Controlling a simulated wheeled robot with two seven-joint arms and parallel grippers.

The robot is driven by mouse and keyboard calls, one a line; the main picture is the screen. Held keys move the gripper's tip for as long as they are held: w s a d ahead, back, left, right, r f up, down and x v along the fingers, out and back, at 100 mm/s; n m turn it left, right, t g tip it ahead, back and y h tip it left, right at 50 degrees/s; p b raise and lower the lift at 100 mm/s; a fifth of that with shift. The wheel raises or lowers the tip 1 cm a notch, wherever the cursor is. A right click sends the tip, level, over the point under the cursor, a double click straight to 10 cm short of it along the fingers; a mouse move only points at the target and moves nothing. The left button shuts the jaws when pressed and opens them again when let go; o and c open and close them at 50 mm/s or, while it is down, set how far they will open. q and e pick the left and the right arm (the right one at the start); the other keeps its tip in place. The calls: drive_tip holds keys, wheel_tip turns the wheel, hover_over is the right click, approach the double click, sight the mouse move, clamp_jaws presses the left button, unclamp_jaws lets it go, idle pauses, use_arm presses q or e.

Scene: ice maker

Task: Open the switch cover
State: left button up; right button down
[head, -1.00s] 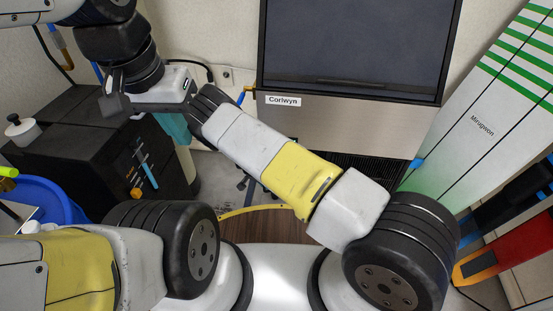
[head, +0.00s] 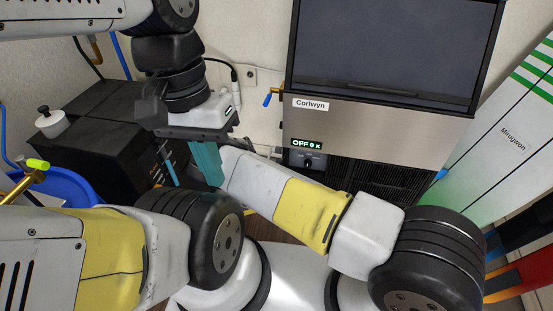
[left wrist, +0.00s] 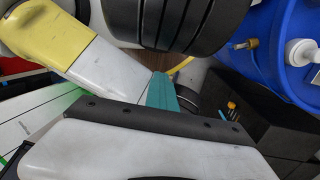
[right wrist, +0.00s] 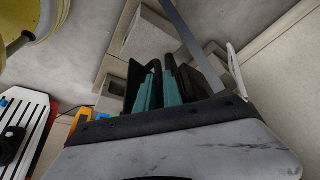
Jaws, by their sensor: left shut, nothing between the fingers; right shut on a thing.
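The ice maker (head: 385,122), labelled Corlwyn, stands at the back right of centre in the head view. Its lit display (head: 306,144) reads OFF, with a dark switch knob (head: 308,162) just below. I cannot make out a separate cover there. My left gripper (head: 207,165) is left of the ice maker, its teal fingers shut and empty, apart from the switch. They also show in the left wrist view (left wrist: 162,91). My right gripper (right wrist: 158,92) shows in the right wrist view, shut on a dark thing I cannot identify. It is hidden in the head view.
A black cabinet (head: 95,145) with a white pot (head: 50,121) on it and a blue bin (head: 70,190) are at the left. A white-green board (head: 500,140) leans at the right. My right forearm crosses low in front of the ice maker.

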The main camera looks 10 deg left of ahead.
use_arm(q)
drive_tip(key=w+r+t, duration=0.3)
drive_tip(key=w, duration=0.4)
drive_tip(key=w+d+r+t+h, duration=0.1)
drive_tip(key=w+r+t, duration=0.2)
drive_tip(key=w, duration=0.4)
drive_tip(key=shift+w+d+r+n+t, duration=0.15)
drive_tip(key=shift+w+r+n+t, duration=0.1)
drive_tip(key=shift+n+t, duration=0.15)
use_arm(e)
drive_tip(key=shift+w+a+r+m+h, duration=0.1)
drive_tip(key=shift+w+a+m+h, duration=0.05)
drive_tip(key=shift+w+a+m, duration=0.35)
drive_tip(key=shift+w+a+r+m+h, duration=0.15)
drive_tip(key=shift+a+m, duration=0.15)
drive_tip(key=shift+a, duration=0.25)
use_arm(q)
drive_tip(key=shift+s, duration=0.1)
use_arm(e)
drive_tip(key=c, duration=1.6)
unclamp_jaws()
drive_tip(key=shift+c, duration=0.2)
drive_tip(key=shift+f, duration=0.1)
drive_tip(key=v, duration=0.8)
